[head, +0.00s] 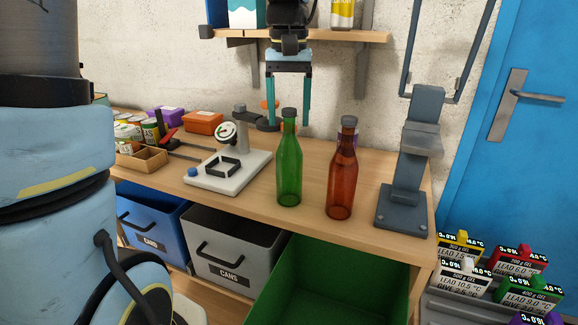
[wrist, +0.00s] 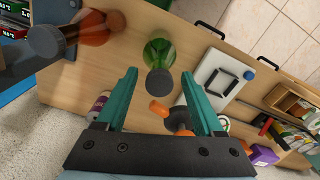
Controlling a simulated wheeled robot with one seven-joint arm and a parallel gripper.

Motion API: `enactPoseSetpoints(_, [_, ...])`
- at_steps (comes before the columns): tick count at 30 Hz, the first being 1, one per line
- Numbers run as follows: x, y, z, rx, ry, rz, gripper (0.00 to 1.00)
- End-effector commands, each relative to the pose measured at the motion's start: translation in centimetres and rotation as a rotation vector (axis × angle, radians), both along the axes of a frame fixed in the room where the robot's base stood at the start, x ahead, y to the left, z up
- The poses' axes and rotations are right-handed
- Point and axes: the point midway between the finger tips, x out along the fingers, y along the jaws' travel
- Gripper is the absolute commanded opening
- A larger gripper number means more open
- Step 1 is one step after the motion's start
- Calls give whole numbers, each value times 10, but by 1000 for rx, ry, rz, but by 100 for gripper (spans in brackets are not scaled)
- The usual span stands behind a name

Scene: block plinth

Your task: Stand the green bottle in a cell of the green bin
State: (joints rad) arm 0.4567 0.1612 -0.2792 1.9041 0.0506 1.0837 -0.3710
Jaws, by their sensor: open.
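The green bottle (head: 289,170) stands upright on the wooden counter, with a dark cap. In the wrist view the bottle (wrist: 158,50) shows from above, its cap between and just beyond the fingertips. My gripper (head: 289,122) is open, pointing down, its teal fingers on either side of the cap in the head view. In the wrist view my gripper (wrist: 160,74) holds nothing, and no contact shows. The green bin (head: 335,280) is below the counter's front edge, open at the top; its cells cannot be made out.
A brown bottle (head: 341,180) stands close right of the green one. A grey press-like stand (head: 406,170) is further right, a white device (head: 228,168) left. A shelf (head: 300,38) hangs above. Grey (head: 232,245) and blue (head: 150,215) bins sit beside the green bin.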

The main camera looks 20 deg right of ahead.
Motion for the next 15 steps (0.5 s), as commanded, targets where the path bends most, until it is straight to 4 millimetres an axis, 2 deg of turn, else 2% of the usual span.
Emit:
enactPoseSetpoints(4, [-1, 0, -12, 0, 1, 0, 70])
enactPoseSetpoints(11, [-1, 0, -14, -1, -1, 0, 70])
enactPoseSetpoints(15, [-1, 0, -14, -1, -1, -1, 55])
